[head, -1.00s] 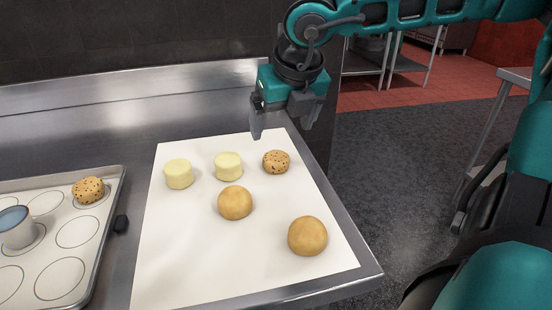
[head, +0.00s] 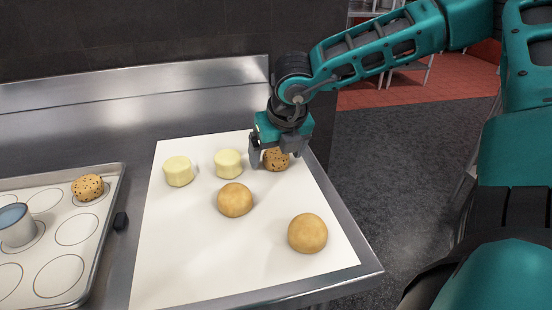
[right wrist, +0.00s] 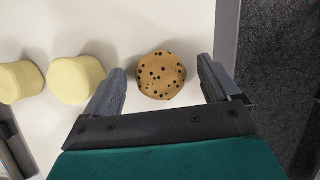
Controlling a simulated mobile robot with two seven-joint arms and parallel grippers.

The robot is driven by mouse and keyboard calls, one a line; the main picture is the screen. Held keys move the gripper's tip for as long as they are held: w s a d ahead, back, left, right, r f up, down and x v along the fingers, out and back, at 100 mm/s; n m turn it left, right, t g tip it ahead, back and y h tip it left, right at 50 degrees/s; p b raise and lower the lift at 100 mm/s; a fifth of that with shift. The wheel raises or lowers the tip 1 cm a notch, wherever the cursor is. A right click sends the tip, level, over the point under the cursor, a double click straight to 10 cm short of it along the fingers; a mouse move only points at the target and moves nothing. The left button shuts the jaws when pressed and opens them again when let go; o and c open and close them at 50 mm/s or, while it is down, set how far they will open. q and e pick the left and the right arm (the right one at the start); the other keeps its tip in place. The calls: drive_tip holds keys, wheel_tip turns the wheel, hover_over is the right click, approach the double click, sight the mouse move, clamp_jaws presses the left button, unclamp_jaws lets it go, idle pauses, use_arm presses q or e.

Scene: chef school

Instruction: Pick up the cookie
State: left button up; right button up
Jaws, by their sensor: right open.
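A chocolate-chip cookie (head: 276,161) sits on the white sheet (head: 180,270) near its far right corner. My right gripper (head: 278,160) is directly above and around it, fingers pointing down. In the right wrist view the cookie (right wrist: 161,75) lies between the two open fingers (right wrist: 162,88), with a gap on each side and nothing held. Another chocolate-chip cookie (head: 88,187) sits on the baking tray (head: 98,240) at the left. My left gripper is not in view.
Two pale yellow pieces (head: 178,171) (head: 228,163) stand left of the cookie. Two plain brown dough balls (head: 235,199) (head: 307,233) lie nearer. A metal cup (head: 16,226) stands on the tray. The counter's right edge (head: 345,235) runs close beside the sheet.

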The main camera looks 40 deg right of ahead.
drive_tip(key=shift+c, duration=0.3)
drive_tip(key=c, duration=1)
drive_tip(key=shift+c, duration=0.4)
drive_tip(key=shift+r, duration=0.1)
